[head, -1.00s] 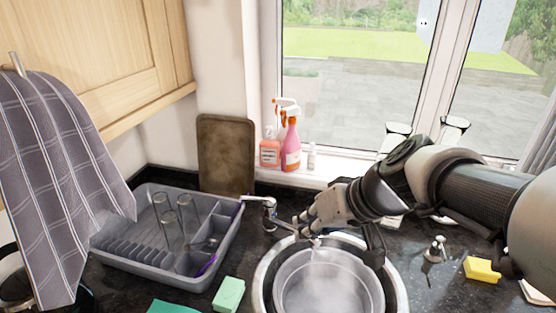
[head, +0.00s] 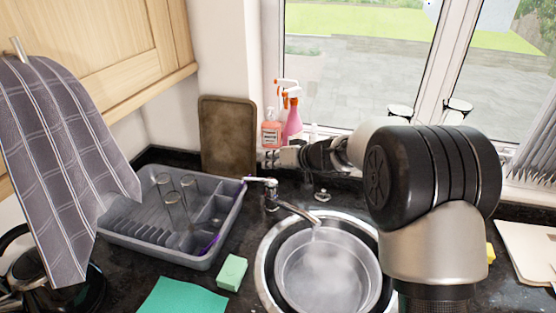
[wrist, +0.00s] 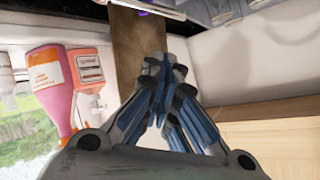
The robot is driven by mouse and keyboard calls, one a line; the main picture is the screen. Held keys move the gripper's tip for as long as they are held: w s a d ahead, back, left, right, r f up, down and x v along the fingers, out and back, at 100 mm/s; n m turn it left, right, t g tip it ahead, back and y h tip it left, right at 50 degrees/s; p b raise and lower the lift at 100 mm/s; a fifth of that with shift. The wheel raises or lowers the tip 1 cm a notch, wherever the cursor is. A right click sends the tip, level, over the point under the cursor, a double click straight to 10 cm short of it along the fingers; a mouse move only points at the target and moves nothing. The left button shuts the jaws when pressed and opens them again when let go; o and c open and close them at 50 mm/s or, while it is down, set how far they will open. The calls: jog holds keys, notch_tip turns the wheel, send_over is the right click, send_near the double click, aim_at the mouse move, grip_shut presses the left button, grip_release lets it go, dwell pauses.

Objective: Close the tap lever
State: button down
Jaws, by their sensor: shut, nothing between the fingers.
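The metal tap (head: 270,194) stands behind the round sink, between the rack and the window sill. Its thin lever (head: 257,181) points left, toward the dish rack, and its spout (head: 300,212) reaches right over the pot. My gripper (head: 268,159) is shut and empty. In the head view it appears above the tap, in front of the bottles, apart from the lever. In the wrist view its closed blue-grey fingers (wrist: 163,72) point toward the brown board; I cannot make out the tap there for certain.
A grey dish rack (head: 140,250) with glasses stands left of the tap. A brown board (head: 228,135) leans behind it. Spray bottles (head: 292,122) stand on the sill. A steaming pot (head: 328,270) sits in the sink. A green sponge (head: 231,272) lies in front.

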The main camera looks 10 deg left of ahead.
aim_at(260, 180)
jog(key=w+a+f, duration=0.1)
jog(key=a+f, duration=0.3)
jog(key=f, duration=0.1)
jog(key=shift+w+a+f+b, duration=0.25)
jog(key=shift+w+b, duration=0.05)
